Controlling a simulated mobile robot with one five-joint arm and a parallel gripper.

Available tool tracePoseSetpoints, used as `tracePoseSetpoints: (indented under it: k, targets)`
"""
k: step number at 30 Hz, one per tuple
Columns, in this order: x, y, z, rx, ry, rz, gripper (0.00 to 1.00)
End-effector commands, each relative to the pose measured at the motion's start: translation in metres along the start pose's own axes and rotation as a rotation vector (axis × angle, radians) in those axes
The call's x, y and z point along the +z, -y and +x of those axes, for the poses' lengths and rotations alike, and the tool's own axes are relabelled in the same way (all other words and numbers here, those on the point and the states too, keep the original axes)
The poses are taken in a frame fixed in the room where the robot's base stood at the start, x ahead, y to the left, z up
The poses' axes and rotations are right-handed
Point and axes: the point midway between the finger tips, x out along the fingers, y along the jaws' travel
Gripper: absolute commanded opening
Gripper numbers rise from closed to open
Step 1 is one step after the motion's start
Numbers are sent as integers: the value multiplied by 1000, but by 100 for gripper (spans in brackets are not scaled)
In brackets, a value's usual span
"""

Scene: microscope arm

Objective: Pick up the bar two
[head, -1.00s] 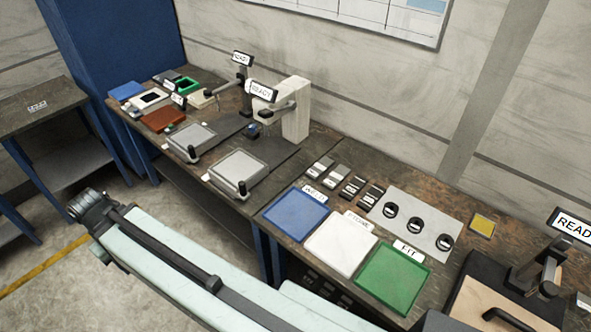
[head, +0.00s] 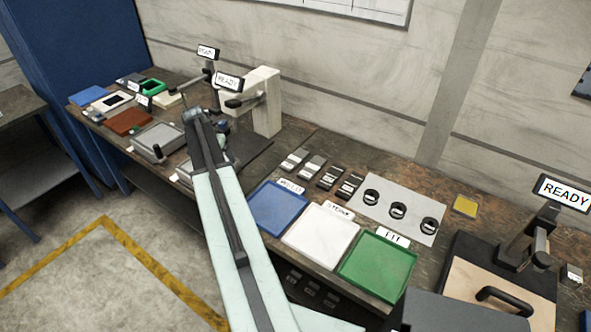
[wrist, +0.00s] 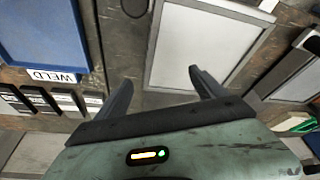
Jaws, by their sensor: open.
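Several small bars lie in a row on the bench behind the coloured trays. Two are light grey, a first light bar (head: 294,159) and a second light bar (head: 313,166); two are dark, a first dark bar (head: 330,177) and a second dark bar (head: 349,186). I cannot read which is bar two. In the wrist view the bars (wrist: 52,99) show at the left edge, beside the WELD label. My gripper (wrist: 160,78) is open and empty, over a grey framed plate, to the right of the bars there. In the head view its fingers cannot be made out.
Blue (head: 278,208), white (head: 321,240) and green (head: 377,267) trays line the bench front. A grey sheet (head: 400,209) with three black rings lies right of the bars. A press with a READY sign (head: 562,193) stands at right, and a cream machine (head: 267,105) behind my arm.

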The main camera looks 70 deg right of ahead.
Motion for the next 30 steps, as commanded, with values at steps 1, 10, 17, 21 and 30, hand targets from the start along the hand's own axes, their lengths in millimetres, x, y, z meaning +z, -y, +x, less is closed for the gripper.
tracePoseSetpoints:
  k: [1,10,17,21,30]
  targets:
    - [-42,-50,33,31,-18,113,80]
    - [-116,-236,82,125,-50,403,80]
    - [-118,-245,91,129,-51,415,80]
    - [-118,-247,110,129,-51,414,80]
    - [-121,-248,130,129,-51,413,80]
